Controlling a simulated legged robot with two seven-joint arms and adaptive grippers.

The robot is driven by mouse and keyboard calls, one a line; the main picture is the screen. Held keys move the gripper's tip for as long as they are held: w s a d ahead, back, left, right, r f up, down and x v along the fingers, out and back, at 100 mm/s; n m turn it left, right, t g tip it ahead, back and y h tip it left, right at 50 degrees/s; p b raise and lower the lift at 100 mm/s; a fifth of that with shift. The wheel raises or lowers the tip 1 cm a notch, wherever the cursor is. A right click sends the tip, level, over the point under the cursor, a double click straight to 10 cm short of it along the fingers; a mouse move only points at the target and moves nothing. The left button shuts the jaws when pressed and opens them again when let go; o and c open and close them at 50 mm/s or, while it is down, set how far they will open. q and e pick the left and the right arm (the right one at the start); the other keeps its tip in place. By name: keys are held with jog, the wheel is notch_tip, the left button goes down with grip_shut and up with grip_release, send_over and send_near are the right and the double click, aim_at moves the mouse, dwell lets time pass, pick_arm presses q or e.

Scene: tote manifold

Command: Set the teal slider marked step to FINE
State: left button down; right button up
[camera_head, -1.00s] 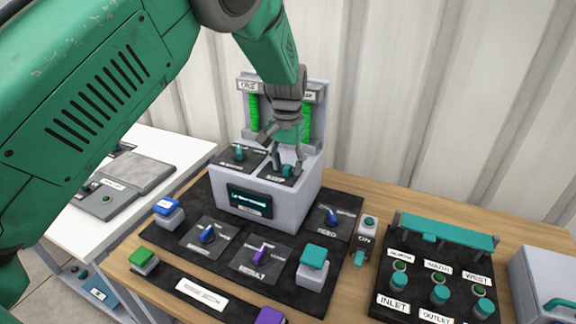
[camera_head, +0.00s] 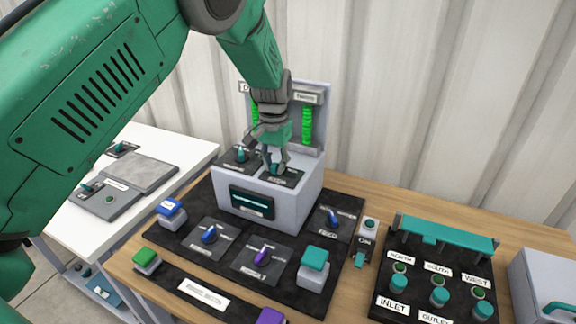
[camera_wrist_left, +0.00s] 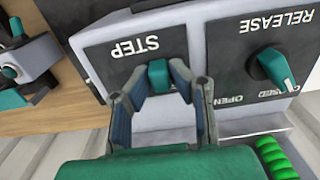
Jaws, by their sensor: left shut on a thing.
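The teal step slider (camera_wrist_left: 158,76) sits on a black plate marked STEP (camera_wrist_left: 112,60), upside down in the left wrist view. In the head view the slider (camera_head: 274,169) is at the right of the grey box's top. My left gripper (camera_wrist_left: 160,82) is shut on the slider, one finger on each side. In the head view my left gripper (camera_head: 271,160) reaches down onto the box from above. The FINE mark is not readable in either view. My right gripper is not in view.
A teal RELEASE knob (camera_wrist_left: 268,66) is beside the STEP plate. The grey box (camera_head: 287,205) has a display and a back frame with green columns (camera_head: 307,125). Blue and purple knobs and coloured buttons stand in front. A valve panel (camera_head: 440,255) is at right.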

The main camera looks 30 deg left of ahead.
aim_at(273, 163)
pick_arm(q)
jog(key=shift+a, duration=0.25)
jog(key=c, duration=1.5)
grip_release()
jog(key=shift+a, duration=0.1)
notch_tip(273, 163, up, 12)
jog(key=shift+w+f, duration=0.1)
